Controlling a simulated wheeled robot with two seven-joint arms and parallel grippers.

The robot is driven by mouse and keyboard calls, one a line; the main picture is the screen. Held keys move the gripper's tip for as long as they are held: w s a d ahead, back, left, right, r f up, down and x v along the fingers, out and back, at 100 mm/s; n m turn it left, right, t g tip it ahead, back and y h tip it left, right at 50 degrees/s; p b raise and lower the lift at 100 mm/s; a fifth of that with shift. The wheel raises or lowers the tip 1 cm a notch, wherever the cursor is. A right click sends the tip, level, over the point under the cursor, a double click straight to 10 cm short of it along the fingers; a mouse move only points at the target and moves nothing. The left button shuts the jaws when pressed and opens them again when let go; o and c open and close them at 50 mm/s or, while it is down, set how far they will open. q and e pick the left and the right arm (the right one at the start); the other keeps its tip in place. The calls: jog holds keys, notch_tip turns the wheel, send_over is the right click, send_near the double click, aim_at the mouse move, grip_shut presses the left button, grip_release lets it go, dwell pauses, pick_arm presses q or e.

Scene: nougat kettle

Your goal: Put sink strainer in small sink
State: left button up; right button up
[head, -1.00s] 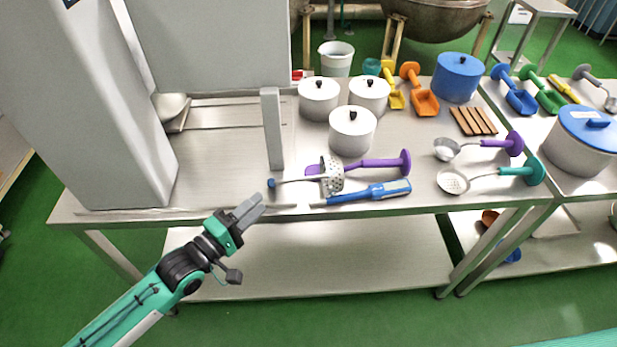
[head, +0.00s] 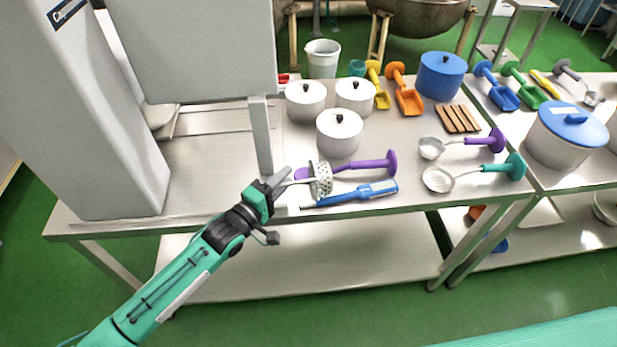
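A white perforated cup (head: 321,180), which looks like the sink strainer, lies near the front edge of the steel table (head: 215,165). Its thin handle points left towards my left gripper (head: 281,181). The gripper is at the handle's left part and hides the handle's end. The fingers look close to the handle, but I cannot tell whether they touch it or are shut on it. My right gripper is out of view. I cannot pick out the small sink.
A purple-handled tool (head: 370,166) and a blue-handled tool (head: 358,193) lie close to the strainer. A grey post (head: 260,135) stands just behind my gripper. White lidded pots (head: 339,133) stand further back. A tall grey machine (head: 100,120) fills the left.

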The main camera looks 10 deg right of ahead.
pick_arm(q)
jog(key=shift+c, duration=0.3)
grip_shut()
jog(key=shift+r, duration=0.15)
